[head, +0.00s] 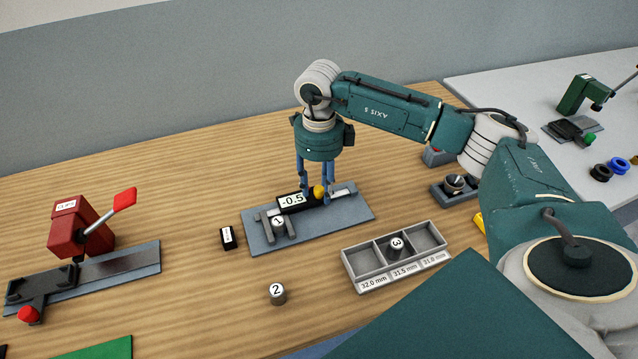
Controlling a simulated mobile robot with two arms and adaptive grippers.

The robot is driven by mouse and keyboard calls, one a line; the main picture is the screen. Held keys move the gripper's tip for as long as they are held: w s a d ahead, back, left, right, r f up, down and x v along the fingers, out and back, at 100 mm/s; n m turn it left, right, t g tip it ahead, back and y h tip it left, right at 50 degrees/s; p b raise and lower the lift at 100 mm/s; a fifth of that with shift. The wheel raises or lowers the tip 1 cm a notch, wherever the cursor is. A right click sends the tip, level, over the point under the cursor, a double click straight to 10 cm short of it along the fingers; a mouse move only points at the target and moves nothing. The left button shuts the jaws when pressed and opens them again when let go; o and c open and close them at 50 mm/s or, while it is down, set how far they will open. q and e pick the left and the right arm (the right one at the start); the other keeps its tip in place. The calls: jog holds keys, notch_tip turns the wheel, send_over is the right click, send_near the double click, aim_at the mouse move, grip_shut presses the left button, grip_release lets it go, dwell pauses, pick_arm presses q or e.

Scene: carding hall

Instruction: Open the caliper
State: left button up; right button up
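The caliper (343,190) lies on a grey plate (345,212) in the middle of the table, its display (292,201) reading -0.5. A yellow knob (319,192) sits on it, right of the display. A grey cylinder marked 1 (278,224) stands at its jaws; I cannot tell whether they touch it. My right gripper (317,194) points down over the caliper, its two blue fingers apart on either side of the knob's area. The left fingertip is partly hidden by the display, and contact with the knob is unclear. My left gripper is out of view.
A cylinder marked 2 (277,293) stands on the open table in front. A three-compartment tray (350,266) labelled 32.0, 31.5 and 31.0 mm holds cylinder 3 (395,245) in its middle compartment. A small black block (228,238) and a red lever clamp (80,229) are left.

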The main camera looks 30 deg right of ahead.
jog(key=shift+f, duration=0.2)
grip_shut()
jog(key=d, duration=0.1)
jog(key=d+b, duration=0.1)
jog(key=d, duration=0.1)
jog(key=shift+s+d, duration=0.3)
jog(key=shift+s, duration=0.1)
jog(key=shift+s+d, duration=0.1)
jog(key=shift+d, duration=0.05)
grip_release()
notch_tip(320, 180, up, 12)
dwell(0.6)
